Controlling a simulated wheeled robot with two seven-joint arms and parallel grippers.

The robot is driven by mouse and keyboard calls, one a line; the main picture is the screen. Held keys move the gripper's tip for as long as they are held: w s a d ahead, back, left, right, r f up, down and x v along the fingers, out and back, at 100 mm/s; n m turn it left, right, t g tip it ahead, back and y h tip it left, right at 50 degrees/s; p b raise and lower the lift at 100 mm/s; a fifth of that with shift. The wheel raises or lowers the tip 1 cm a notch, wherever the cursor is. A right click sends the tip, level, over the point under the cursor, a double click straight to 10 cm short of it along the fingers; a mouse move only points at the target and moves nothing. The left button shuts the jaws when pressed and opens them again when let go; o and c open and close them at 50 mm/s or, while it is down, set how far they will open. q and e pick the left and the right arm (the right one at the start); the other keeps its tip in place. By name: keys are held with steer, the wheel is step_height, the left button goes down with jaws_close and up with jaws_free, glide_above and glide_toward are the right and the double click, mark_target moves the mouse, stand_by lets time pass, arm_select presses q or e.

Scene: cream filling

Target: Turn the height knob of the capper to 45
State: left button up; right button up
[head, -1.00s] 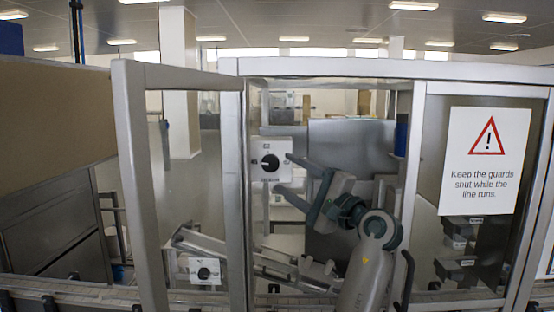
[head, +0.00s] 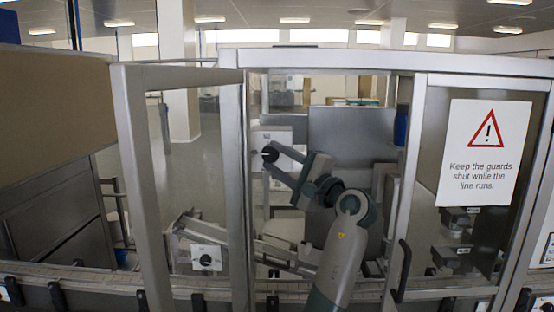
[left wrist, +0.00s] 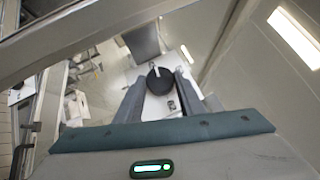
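A round black knob (head: 269,153) sits on a white panel (head: 284,136) inside the opened guard frame. The panel's lettering and any scale are too small to read. My left gripper (head: 267,157) reaches through the opening, one finger above and one below the knob. In the left wrist view the same knob (left wrist: 160,82) lies between the two fingertips of the left gripper (left wrist: 161,84), with a pale pointer mark on its face. The fingers are close to its sides; whether they touch it is unclear. My right gripper is not in view.
A second white panel with a black knob (head: 205,260) stands lower left. Metal guard posts (head: 235,190) frame the opening close left of my arm. A guard panel with a warning sign (head: 485,150) is on the right. A conveyor (head: 190,285) runs along the front.

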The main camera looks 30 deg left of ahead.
arm_select(q)
steer(key=shift+r+n+g+h+b, duration=0.1)
steer(key=shift+n+g+h+b, duration=0.35)
steer(key=shift+n, duration=0.25)
steer(key=o, duration=1)
steer(key=shift+o, duration=0.2)
steer(key=shift+d, duration=0.1)
steer(key=shift+s+d, duration=0.15)
steer(key=shift+d, duration=0.3)
steer(key=b+v, duration=0.7)
steer(key=v, duration=0.9)
steer(key=shift+b, duration=0.3)
